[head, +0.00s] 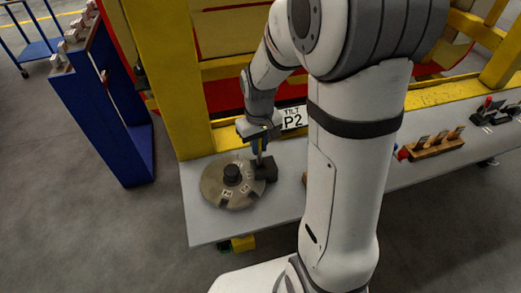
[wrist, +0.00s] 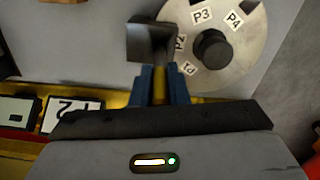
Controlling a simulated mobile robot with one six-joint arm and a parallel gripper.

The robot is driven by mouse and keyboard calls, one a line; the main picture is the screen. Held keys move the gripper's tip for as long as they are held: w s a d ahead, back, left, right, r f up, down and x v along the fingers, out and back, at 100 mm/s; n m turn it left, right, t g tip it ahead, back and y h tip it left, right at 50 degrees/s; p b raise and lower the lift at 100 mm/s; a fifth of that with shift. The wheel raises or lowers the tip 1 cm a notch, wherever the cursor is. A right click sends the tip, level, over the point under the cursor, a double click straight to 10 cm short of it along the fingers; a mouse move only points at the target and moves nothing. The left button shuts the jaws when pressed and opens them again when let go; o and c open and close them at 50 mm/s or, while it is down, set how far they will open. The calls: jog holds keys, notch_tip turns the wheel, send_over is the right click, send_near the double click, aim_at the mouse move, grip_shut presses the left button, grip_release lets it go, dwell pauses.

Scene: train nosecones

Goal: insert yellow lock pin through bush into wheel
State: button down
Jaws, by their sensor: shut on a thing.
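The wheel (head: 212,183) is a round grey metal disc with a dark central hub, lying on the grey table. White labels on it read P1 to P4 in the wrist view (wrist: 245,55). A dark block (head: 267,167), which seems to be the bush, is at the wheel's right edge; it also shows in the wrist view (wrist: 152,38). My gripper (head: 260,150) is above the edge beside this block. Its blue fingers (wrist: 161,75) are shut on the yellow lock pin (wrist: 160,88). The pin's tip is hidden, so I cannot tell whether it enters the block.
A white sign (head: 293,118) reading "TILT P2" stands behind the gripper. A yellow post (head: 180,90) rises at the table's back left. A wooden holder (head: 437,145) with several items is farther right. The table (head: 205,228) is clear in front of the wheel.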

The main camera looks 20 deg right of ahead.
aim_at(260, 153)
jog(key=shift+s+f, duration=0.25)
jog(key=shift+f, duration=0.35)
jog(key=shift+s+f, duration=0.2)
jog(key=shift+f, duration=0.4)
jog(key=shift+w+f, duration=0.1)
jog(key=shift+f, duration=0.2)
jog(key=c, duration=1.4)
grip_release()
jog(key=r, duration=0.7)
jog(key=r+b, duration=0.1)
jog(key=r, duration=0.3)
jog(key=shift+w, duration=0.25)
jog(key=shift+o, duration=0.4)
jog(key=shift+s+r, duration=0.15)
jog(key=shift+r, duration=0.6)
